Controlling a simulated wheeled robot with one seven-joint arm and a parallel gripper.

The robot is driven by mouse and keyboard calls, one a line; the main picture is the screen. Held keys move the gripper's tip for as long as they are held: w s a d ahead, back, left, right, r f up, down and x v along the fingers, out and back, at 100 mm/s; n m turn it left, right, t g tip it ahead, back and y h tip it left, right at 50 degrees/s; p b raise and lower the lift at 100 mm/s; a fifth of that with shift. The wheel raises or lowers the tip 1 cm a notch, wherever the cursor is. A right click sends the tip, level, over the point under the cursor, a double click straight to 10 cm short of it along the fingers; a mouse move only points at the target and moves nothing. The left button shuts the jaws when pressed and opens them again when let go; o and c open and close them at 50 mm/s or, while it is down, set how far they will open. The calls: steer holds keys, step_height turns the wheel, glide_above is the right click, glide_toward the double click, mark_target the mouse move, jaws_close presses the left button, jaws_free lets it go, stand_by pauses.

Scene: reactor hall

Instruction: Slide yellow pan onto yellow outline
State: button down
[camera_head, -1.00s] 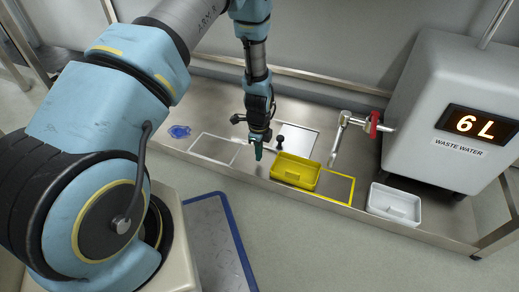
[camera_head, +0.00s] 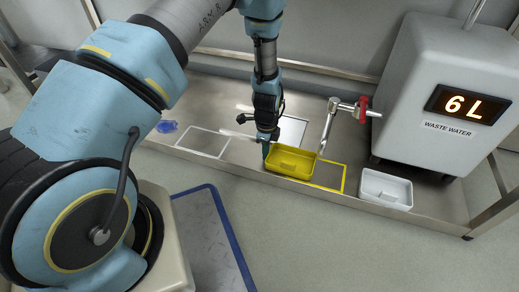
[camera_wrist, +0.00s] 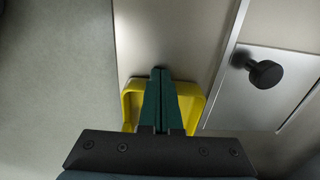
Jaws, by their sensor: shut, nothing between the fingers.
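The yellow pan (camera_head: 291,163) sits on the metal tray, overlapping the left part of the yellow outline (camera_head: 343,180); the outline's right part shows bare beside it. My gripper (camera_head: 265,153) is shut and empty, pointing down at the pan's left end. Its tip looks in contact with or very close to that end; I cannot tell which. In the wrist view the shut green fingers (camera_wrist: 160,75) cover the middle of the yellow pan (camera_wrist: 190,98), whose sides show on both sides of them.
A white pan (camera_head: 386,190) stands right of the outline. A tap (camera_head: 330,125) with a red handle comes from the grey tank (camera_head: 440,90) reading 6 L. A black knob (camera_wrist: 264,73) rises behind the pan. An empty white outline (camera_head: 200,142) lies left.

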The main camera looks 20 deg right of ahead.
mark_target(291, 159)
steer(key=s+d+p, duration=0.1)
steer(key=s+d, duration=0.2)
steer(key=s+d+p, duration=0.1)
steer(key=s+d, duration=0.2)
steer(key=shift+s+d, duration=0.1)
steer(key=shift+d, duration=0.15)
